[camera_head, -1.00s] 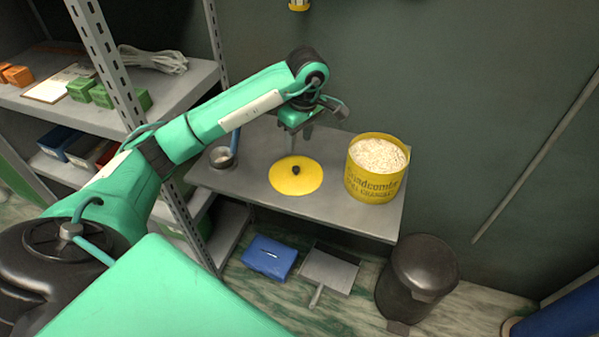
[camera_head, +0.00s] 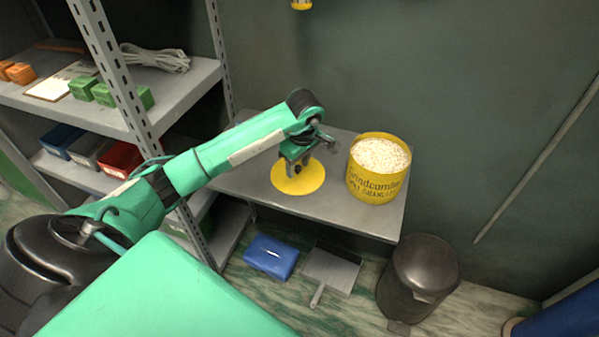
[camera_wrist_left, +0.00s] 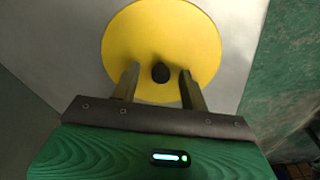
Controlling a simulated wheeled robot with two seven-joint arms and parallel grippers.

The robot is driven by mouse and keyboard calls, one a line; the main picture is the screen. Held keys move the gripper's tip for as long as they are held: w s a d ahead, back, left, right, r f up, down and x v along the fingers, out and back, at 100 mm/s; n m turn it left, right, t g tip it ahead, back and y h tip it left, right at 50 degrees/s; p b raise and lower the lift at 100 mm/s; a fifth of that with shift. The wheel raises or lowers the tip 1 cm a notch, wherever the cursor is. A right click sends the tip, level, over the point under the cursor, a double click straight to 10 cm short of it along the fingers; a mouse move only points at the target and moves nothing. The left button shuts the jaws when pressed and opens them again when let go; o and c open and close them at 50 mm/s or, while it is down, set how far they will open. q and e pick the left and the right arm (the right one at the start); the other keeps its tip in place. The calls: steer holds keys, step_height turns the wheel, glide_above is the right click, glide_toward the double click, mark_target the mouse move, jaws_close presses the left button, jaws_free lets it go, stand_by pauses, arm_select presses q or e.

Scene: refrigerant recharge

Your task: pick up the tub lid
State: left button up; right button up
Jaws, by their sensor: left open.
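The tub lid (camera_head: 312,181) is a flat yellow disc with a dark knob at its middle, lying on the grey shelf. It also shows in the left wrist view (camera_wrist_left: 190,45), with its dark knob (camera_wrist_left: 160,72). My left gripper (camera_head: 297,168) is over the lid, pointing down. In the left wrist view its two fingers (camera_wrist_left: 160,82) are open, one on each side of the knob, with a gap to it on both sides. The yellow tub (camera_head: 375,187), full of pale granules, stands to the right of the lid. My right gripper is not in view.
The grey shelf (camera_head: 350,222) has bare room in front of the lid. A metal rack (camera_head: 185,95) with boxes and a coiled cable stands at the left. A blue box (camera_head: 270,256), a dustpan (camera_head: 331,268) and a dark bin (camera_head: 420,275) are on the floor.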

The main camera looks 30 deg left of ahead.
arm_select(q)
jaws_close()
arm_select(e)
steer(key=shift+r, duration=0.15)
arm_select(q)
steer(key=shift+r, duration=0.2)
